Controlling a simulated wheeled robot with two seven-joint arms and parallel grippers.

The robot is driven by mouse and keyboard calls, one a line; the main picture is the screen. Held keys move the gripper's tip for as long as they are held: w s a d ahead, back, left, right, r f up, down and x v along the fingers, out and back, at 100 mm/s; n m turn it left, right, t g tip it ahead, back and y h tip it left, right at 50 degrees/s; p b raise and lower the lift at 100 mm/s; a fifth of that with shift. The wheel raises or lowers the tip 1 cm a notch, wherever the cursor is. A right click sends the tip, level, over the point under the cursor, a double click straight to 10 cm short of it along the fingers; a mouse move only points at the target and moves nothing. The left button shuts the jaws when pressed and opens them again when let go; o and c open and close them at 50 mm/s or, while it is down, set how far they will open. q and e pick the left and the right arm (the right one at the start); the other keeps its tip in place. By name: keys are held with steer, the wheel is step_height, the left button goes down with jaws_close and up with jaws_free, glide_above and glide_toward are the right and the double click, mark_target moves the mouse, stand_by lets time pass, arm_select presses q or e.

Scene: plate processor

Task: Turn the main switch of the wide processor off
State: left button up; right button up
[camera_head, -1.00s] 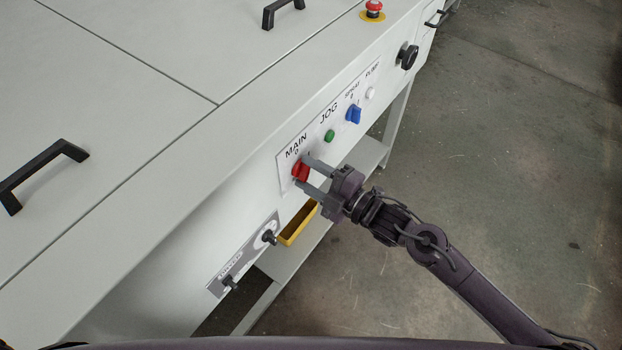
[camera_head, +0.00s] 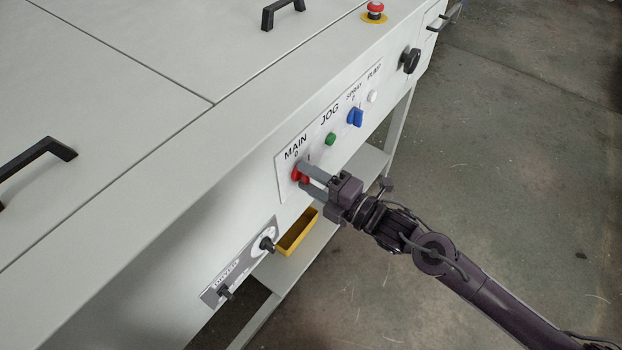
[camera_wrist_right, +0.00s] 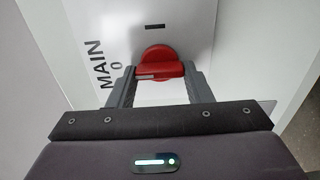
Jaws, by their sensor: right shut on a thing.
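The red MAIN switch (camera_head: 296,174) is on the control panel on the front of the wide processor (camera_head: 190,155). My right gripper (camera_head: 303,177) is shut on the switch handle, with one finger at each end. In the right wrist view, the red handle (camera_wrist_right: 160,67) lies crosswise between the grey fingers of the right gripper (camera_wrist_right: 160,80). The white line on the handle is on the left, facing the printed 0. The other mark is at the top of the knob. My left gripper is not in view.
Beside the MAIN switch are a green JOG button (camera_head: 331,139), a blue SPRAY switch (camera_head: 355,117) and a white PUMP button (camera_head: 372,96). A black knob (camera_head: 410,60) and a dryer panel (camera_head: 232,277) flank them. A yellow tray (camera_head: 298,232) is below. Floor at right is clear.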

steer(key=o, duration=1)
steer(key=b+v, duration=0.1)
steer(key=v, duration=0.7)
